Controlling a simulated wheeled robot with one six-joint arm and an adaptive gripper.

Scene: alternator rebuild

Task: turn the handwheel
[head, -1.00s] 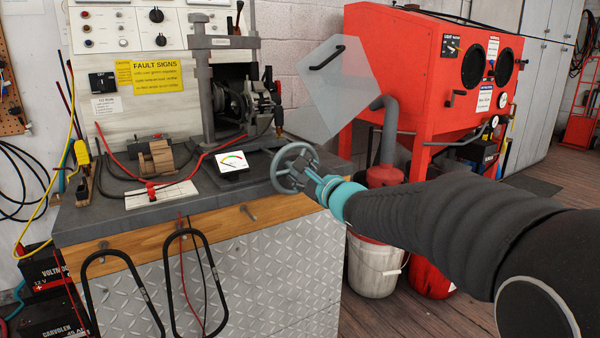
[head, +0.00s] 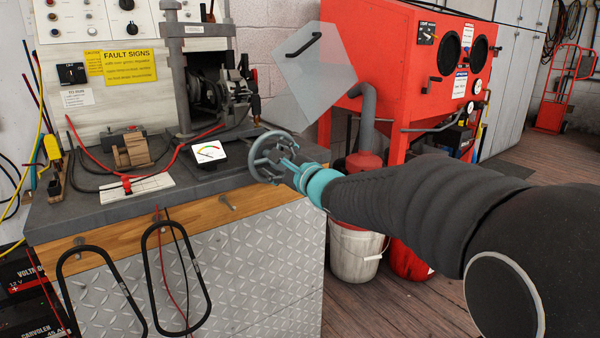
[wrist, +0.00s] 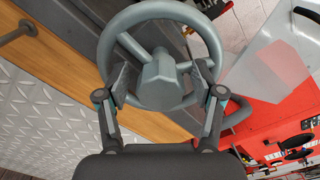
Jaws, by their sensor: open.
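The grey spoked handwheel (head: 271,157) stands at the front right corner of the bench in the head view. In the wrist view the handwheel (wrist: 160,14) fills the upper middle, with its hub in the centre. My gripper (head: 288,166) reaches it from the right. In the wrist view my gripper (wrist: 160,82) is open, with one finger on each side of the hub and over the lower part of the rim. I cannot tell whether the fingers touch the wheel. The far side of the wheel is hidden.
A clear panel (head: 315,70) stands behind the wheel. A red cabinet (head: 400,60) and a white bucket (head: 355,255) are to the right.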

